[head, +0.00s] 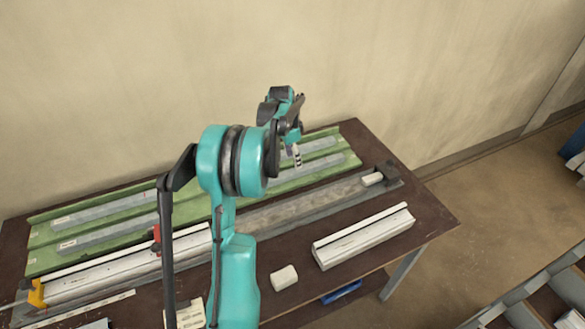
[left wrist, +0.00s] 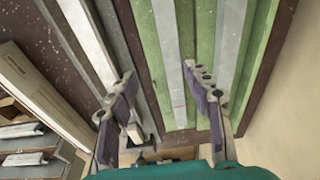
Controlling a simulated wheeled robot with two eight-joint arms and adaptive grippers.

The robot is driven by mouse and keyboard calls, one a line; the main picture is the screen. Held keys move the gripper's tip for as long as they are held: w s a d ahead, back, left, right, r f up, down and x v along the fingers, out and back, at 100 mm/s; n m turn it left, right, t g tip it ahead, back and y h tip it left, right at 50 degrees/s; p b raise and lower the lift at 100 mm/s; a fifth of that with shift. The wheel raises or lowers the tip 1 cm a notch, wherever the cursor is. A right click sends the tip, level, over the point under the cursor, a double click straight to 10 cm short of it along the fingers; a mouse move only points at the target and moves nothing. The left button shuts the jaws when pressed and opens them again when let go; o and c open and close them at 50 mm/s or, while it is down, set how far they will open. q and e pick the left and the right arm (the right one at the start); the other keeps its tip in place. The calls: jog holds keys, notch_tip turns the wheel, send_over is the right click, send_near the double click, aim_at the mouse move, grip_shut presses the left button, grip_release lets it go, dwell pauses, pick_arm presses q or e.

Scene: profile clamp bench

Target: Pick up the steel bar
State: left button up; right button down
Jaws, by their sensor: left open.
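Grey steel bars lie lengthwise in a green slotted rack (head: 40,238) at the back of the bench. The front steel bar (head: 105,236) and the rear bar (head: 105,210) are partly hidden by my left arm in the head view. My left gripper (head: 297,154) is above the right part of the rack, pointing down. In the left wrist view its open fingers (left wrist: 158,75) stand apart, with a steel bar (left wrist: 168,50) running below and between them. Nothing is between the fingertips. A second bar (left wrist: 232,40) lies further right. My right gripper is not visible.
A dark grey rail (head: 300,208) runs in front of the rack, with a small pale block (head: 372,179) at its right end. White profiles (head: 365,236) and a loose pale block (head: 284,277) lie nearer. A red clamp part (head: 157,236) and yellow part (head: 37,293) stand left. A wall rises behind.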

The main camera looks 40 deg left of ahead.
aim_at(292, 172)
pick_arm(q)
jog(key=f, duration=0.1)
jog(key=a+f, duration=0.1)
jog(key=f, duration=0.1)
jog(key=shift+w+a+f+b, duration=0.2)
jog(key=shift+f+b, duration=0.05)
jog(key=shift+b, duration=0.15)
jog(key=f, duration=0.1)
jog(key=f+b, duration=0.1)
jog(key=f, duration=0.1)
jog(key=w+f+b, duration=0.1)
jog(key=f, duration=0.1)
jog(key=shift+a+f, duration=0.1)
jog(key=shift+a, duration=0.05)
jog(key=shift+s, duration=0.1)
jog(key=shift+c, duration=0.9)
grip_shut()
